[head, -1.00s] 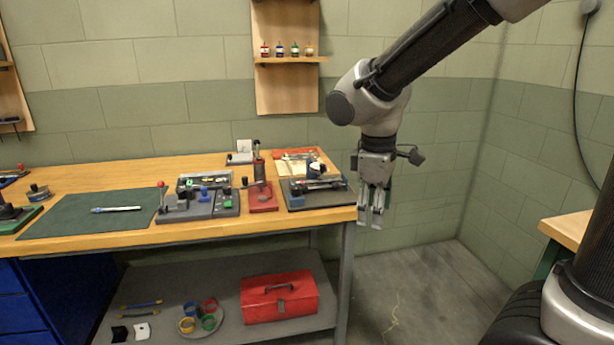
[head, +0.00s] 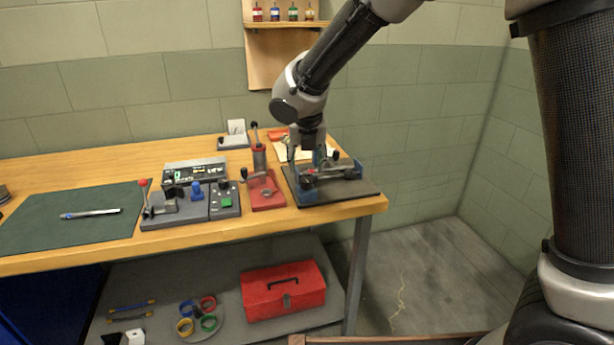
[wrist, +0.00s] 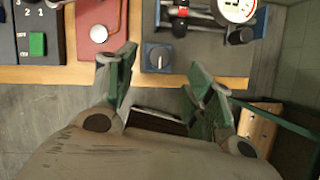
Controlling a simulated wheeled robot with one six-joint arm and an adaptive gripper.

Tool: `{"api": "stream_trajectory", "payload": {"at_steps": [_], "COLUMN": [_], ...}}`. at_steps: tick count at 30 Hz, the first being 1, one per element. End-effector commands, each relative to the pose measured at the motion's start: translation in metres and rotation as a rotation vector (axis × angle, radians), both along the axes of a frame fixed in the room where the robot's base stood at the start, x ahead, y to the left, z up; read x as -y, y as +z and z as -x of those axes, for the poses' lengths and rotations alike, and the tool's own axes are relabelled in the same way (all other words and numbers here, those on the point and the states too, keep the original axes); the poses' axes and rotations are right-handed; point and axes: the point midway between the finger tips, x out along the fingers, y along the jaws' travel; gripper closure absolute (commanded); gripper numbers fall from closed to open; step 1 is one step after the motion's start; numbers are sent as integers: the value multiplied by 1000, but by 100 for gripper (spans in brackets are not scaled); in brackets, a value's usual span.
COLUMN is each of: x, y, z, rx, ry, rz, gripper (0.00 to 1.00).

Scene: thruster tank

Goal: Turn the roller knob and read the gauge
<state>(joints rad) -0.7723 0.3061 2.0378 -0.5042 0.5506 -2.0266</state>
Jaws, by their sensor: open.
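The tank device sits on a dark base plate (head: 350,191) at the bench's right end. In the wrist view a white round gauge (wrist: 236,8) with a red mark shows at the top edge, partly cut off; its reading is not legible. Below it is a black round knob (wrist: 241,35). A blue block with a grey dial knob (wrist: 158,57) stands at the plate's front left. Which one is the roller knob I cannot tell. My gripper (wrist: 160,70) is open and empty, with the blue block beyond its fingertips. In the head view my gripper (head: 306,155) hangs over the device and partly hides it.
A red-based stand (head: 266,193) with a lever is just left of the device. A grey control panel (head: 225,200) with a green button is farther left. A green mat (head: 80,232) holds a pen. A red toolbox (head: 283,292) is on the shelf below.

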Motion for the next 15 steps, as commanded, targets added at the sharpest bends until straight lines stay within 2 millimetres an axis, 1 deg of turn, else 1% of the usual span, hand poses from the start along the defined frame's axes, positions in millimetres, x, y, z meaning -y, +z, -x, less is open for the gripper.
{"api": "stream_trajectory", "payload": {"at_steps": [1,9,12,15], "x": [1,0,0,0], "y": [-8,-49,-59,-65], "z": [-2,-19,-24,-26], "rx": [-4,-4,-3,-3], "ry": [-1,-4,-4,-4], "rz": [4,2,1,0], "gripper": [47,47,47,47]}}
